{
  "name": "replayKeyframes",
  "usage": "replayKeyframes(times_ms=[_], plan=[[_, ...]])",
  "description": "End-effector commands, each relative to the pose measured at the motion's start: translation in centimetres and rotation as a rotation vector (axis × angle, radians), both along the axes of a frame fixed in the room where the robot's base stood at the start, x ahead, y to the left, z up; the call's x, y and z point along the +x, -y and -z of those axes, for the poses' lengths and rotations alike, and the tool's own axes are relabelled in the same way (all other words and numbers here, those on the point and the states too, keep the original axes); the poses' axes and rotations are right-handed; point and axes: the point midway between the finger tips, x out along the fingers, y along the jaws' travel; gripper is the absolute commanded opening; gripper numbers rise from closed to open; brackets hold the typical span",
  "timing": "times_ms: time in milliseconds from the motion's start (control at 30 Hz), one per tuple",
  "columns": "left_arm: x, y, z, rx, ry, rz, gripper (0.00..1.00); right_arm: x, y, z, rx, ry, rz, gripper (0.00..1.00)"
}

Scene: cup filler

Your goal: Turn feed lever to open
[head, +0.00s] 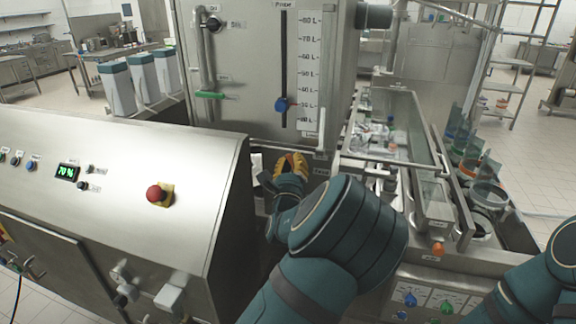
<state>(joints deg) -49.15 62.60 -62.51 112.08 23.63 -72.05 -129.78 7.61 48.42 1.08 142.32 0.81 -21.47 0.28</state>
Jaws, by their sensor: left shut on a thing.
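A yellow-orange handle (293,163) shows below the front of the steel hopper, at the end of my left arm. It may be the feed lever, but no label is readable there. My left gripper (284,178) is shut on it. The gripper's fingers and the lever's pivot are mostly hidden by my own wrist and forearm. I cannot tell the lever's angle. My right arm enters at the lower right edge, and its gripper is out of view.
The control cabinet (110,190) with a red emergency button (155,193) stands close left. A glass-covered cup line (395,125) lies right. The gap around my wrist is narrow.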

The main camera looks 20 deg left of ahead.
Motion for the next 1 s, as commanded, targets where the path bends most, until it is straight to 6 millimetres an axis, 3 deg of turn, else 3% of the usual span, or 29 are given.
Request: replayKeyframes(times_ms=[500,1000], plan=[[0.0,2.1,-0.7,0.401,0.021,0.0,0.0,-0.3,-0.1,2.5,-0.001,-0.007,-0.004,0.47],[-0.1,2.6,-0.9,0.513,0.024,0.0,0.0,-0.5,-0.2,3.1,0.0,-0.013,-0.01,0.47]])
